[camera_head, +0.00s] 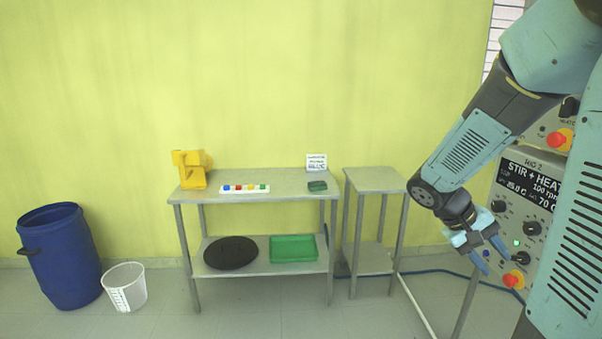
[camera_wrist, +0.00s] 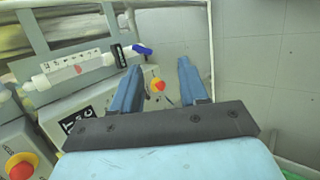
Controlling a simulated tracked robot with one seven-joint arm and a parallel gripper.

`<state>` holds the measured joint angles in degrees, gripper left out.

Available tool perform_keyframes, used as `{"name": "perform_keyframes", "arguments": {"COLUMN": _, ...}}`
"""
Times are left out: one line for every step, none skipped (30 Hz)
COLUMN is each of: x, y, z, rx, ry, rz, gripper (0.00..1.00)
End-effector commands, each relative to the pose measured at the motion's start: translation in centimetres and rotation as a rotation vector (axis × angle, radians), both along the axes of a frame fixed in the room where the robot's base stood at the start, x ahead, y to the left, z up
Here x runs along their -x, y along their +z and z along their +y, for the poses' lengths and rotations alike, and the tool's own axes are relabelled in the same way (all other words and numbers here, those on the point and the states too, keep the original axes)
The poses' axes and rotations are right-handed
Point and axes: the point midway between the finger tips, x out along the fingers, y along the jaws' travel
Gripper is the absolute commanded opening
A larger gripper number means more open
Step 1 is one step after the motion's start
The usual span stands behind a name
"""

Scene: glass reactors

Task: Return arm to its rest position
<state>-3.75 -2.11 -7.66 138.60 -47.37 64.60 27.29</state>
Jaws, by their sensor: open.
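My gripper (camera_head: 497,262) hangs at the right in the head view, in front of the control panel (camera_head: 530,215) marked "STIR + HEAT". Its two blue fingers are spread apart and point down, with nothing between them. In the wrist view my gripper (camera_wrist: 160,88) is also open and empty. Beyond its fingers a red knob on a yellow base (camera_wrist: 157,86) shows on a grey box. I cannot tell from the head view whether the fingers touch the panel.
A steel table (camera_head: 285,181) holds a yellow device (camera_head: 191,170), a white strip of coloured blocks (camera_head: 245,189) and a green item (camera_head: 317,187). A narrow stand (camera_head: 375,180) is beside it. A blue barrel (camera_head: 62,258) and white bucket (camera_head: 126,288) stand left. The front floor is clear.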

Motion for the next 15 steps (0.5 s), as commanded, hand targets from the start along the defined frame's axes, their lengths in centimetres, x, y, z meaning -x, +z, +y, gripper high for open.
{"name": "perform_keyframes", "arguments": {"x": 0.6, "y": 0.7, "z": 0.7, "rx": -0.041, "ry": -0.004, "rz": -0.034, "gripper": 0.44}}
{"name": "perform_keyframes", "arguments": {"x": 0.9, "y": 1.0, "z": 1.1, "rx": -0.065, "ry": -0.005, "rz": -0.051, "gripper": 0.44}}
{"name": "perform_keyframes", "arguments": {"x": 1.3, "y": 1.4, "z": 1.8, "rx": -0.098, "ry": -0.005, "rz": -0.073, "gripper": 0.44}}
{"name": "perform_keyframes", "arguments": {"x": 1.5, "y": 1.7, "z": 2.2, "rx": -0.122, "ry": -0.005, "rz": -0.091, "gripper": 0.44}}
{"name": "perform_keyframes", "arguments": {"x": 1.8, "y": 2.0, "z": 2.7, "rx": -0.146, "ry": -0.002, "rz": -0.108, "gripper": 0.44}}
{"name": "perform_keyframes", "arguments": {"x": 2.2, "y": 2.4, "z": 3.3, "rx": -0.178, "ry": 0.000, "rz": -0.132, "gripper": 0.44}}
{"name": "perform_keyframes", "arguments": {"x": 2.5, "y": 2.8, "z": 3.8, "rx": -0.202, "ry": 0.003, "rz": -0.150, "gripper": 0.44}}
{"name": "perform_keyframes", "arguments": {"x": 2.7, "y": 3.1, "z": 4.3, "rx": -0.226, "ry": 0.006, "rz": -0.169, "gripper": 0.44}}
{"name": "perform_keyframes", "arguments": {"x": 3.1, "y": 3.5, "z": 4.9, "rx": -0.257, "ry": 0.011, "rz": -0.194, "gripper": 0.44}}
{"name": "perform_keyframes", "arguments": {"x": 3.3, "y": 3.9, "z": 5.4, "rx": -0.280, "ry": 0.014, "rz": -0.214, "gripper": 0.44}}
{"name": "perform_keyframes", "arguments": {"x": 3.6, "y": 4.2, "z": 5.9, "rx": -0.304, "ry": 0.019, "rz": -0.233, "gripper": 0.44}}
{"name": "perform_keyframes", "arguments": {"x": 3.9, "y": 4.7, "z": 6.6, "rx": -0.334, "ry": 0.026, "rz": -0.261, "gripper": 0.44}}
{"name": "perform_keyframes", "arguments": {"x": 4.2, "y": 5.0, "z": 7.1, "rx": -0.356, "ry": 0.033, "rz": -0.280, "gripper": 0.44}}
{"name": "perform_keyframes", "arguments": {"x": 4.4, "y": 5.4, "z": 7.6, "rx": -0.377, "ry": 0.039, "rz": -0.301, "gripper": 0.44}}
{"name": "perform_keyframes", "arguments": {"x": 4.8, "y": 5.9, "z": 8.2, "rx": -0.407, "ry": 0.047, "rz": -0.329, "gripper": 0.44}}
